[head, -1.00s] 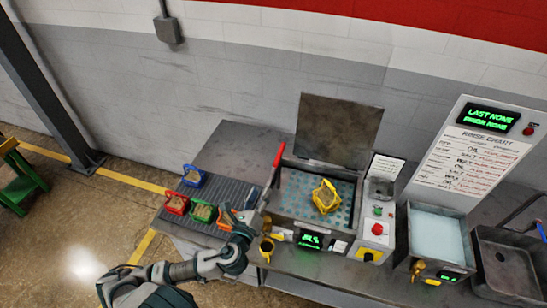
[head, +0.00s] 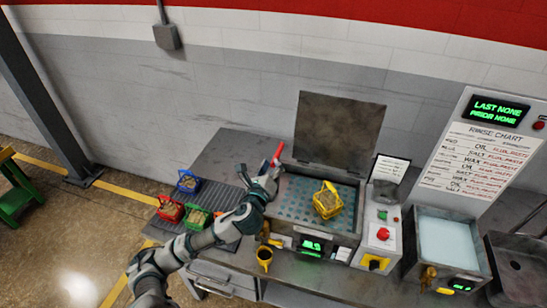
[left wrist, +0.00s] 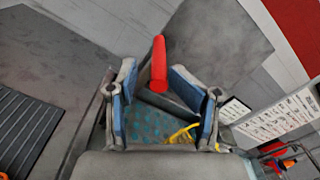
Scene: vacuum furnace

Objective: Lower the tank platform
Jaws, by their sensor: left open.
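The tank (head: 300,228) stands on the bench with its lid (head: 338,130) raised. Inside is the teal perforated platform (head: 298,195), which also shows in the left wrist view (left wrist: 148,128). A yellow basket (head: 327,203) sits on the platform. A red lever handle (head: 278,152) rises at the tank's left side. My left gripper (head: 269,172) is open beside the lever, near the tank's left rim. In the left wrist view, the red handle (left wrist: 158,62) stands upright between the open fingers (left wrist: 155,88); whether they touch it is unclear. My right gripper is not in view.
Red (head: 170,210), green (head: 197,218) and blue (head: 188,181) baskets stand on the left of the bench. A control panel with a red button (head: 383,233) adjoins the tank. Another basin (head: 446,240) stands right.

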